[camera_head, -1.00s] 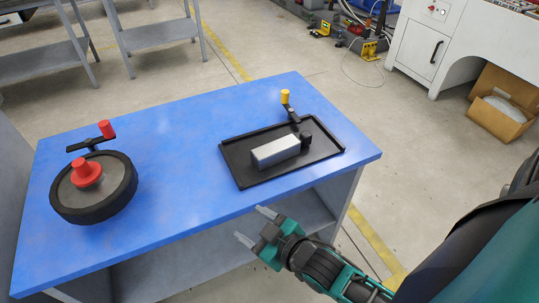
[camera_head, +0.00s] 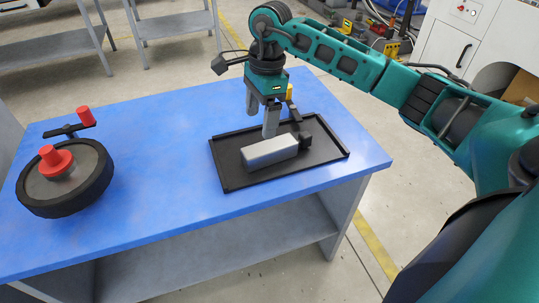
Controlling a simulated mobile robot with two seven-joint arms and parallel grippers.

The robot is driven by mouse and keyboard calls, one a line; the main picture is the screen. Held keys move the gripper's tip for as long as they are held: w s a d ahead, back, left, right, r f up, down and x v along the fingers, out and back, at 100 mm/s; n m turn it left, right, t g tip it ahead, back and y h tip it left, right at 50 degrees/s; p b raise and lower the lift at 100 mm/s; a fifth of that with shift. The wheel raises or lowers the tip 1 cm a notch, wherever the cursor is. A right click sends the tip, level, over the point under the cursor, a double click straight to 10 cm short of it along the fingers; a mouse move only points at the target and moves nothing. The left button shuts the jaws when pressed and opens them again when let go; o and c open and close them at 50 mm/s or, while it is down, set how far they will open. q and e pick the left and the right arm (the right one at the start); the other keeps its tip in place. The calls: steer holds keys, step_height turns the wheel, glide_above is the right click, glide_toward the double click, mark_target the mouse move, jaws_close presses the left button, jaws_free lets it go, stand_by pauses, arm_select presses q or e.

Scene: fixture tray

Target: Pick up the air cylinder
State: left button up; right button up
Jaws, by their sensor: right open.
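The air cylinder (camera_head: 270,152) is a silver block with a black end piece and a yellow-tipped part (camera_head: 289,91) behind it. It lies in a black tray (camera_head: 232,179) on the blue table. My right gripper (camera_head: 260,122) points down above the back of the tray, its two grey fingers apart and empty. One fingertip is close to the silver block's back edge; I cannot tell whether it touches. The gripper partly hides the yellow-tipped part and the tray's back edge. My left gripper is not in view.
A black wheel-like fixture (camera_head: 65,180) with red knobs stands on the left of the blue table (camera_head: 160,190). The table between it and the tray is clear. Grey shelves (camera_head: 180,20) stand behind, and a white machine (camera_head: 447,40) at the back right.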

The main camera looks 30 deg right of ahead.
steer(key=d+h, duration=0.1)
steer(key=d, duration=0.2)
glide_above(269, 145)
steer(key=f, duration=0.3)
steer(key=d+f, duration=0.1)
steer(key=f, duration=0.1)
steer(key=shift+s+b, duration=0.15)
steer(key=shift+b, duration=0.2)
steer(key=shift+a+f, duration=0.25)
steer(key=shift+f, duration=1.35)
steer(key=shift+a+f, duration=0.2)
steer(key=shift+f, duration=1.4)
jaws_close()
steer(key=shift+r, duration=0.1)
